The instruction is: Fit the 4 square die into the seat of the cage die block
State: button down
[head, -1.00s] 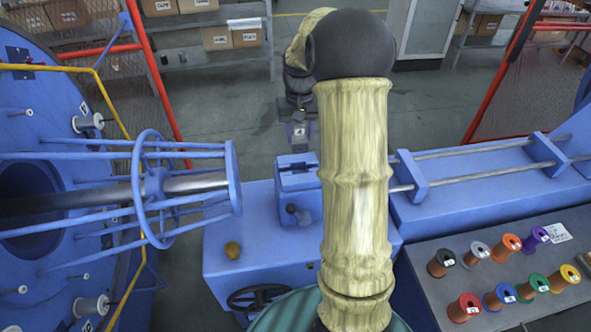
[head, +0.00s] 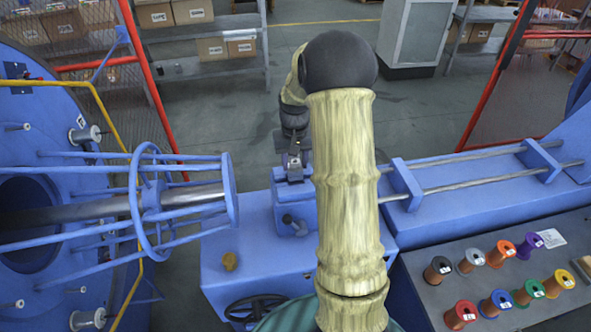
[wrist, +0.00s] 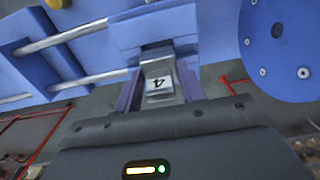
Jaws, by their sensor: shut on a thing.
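The square die marked 4 (wrist: 158,88) is a grey metal block, held between the two purple-grey fingers of my gripper (wrist: 160,76). In the wrist view it points at the blue cage die block (wrist: 150,28), which has a dark opening in its near face. The die's far end is at or just in front of this opening; I cannot tell whether it has entered. In the head view my gripper (head: 294,168) is at the back edge of the cage die block (head: 296,212), which carries a small dark lever. My arm hides the block's right side.
The blue cage of rods (head: 160,195) stands to the left of the block. Two rods (head: 470,170) run along the blue bed to the right. A grey table (head: 440,310) at the lower right bears several coloured spools. A yellow-brown lump (head: 230,261) lies left of the block.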

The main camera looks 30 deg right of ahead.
aim_at(295, 167)
jog(key=shift+f+p, duration=0.4)
jog(key=shift+f, duration=1.4)
jog(key=c, duration=0.9)
grip_release()
jog(key=shift+f, duration=0.15)
jog(key=shift+o, duration=0.2)
notch_tip(295, 167, up, 12)
jog(key=shift+r+b, duration=0.15)
jog(key=shift+b, duration=0.75)
jog(key=s+a+f+n+t, duration=0.1)
jog(key=s+a+f, duration=0.1)
jog(key=s+a, duration=0.5)
jog(key=s+a+f+n+t, duration=0.1)
jog(key=s+a+f+n, duration=0.1)
jog(key=s+a, duration=0.6)
jog(key=s, duration=0.3)
jog(key=shift+s+t, duration=0.3)
jog(key=shift+s, duration=0.1)
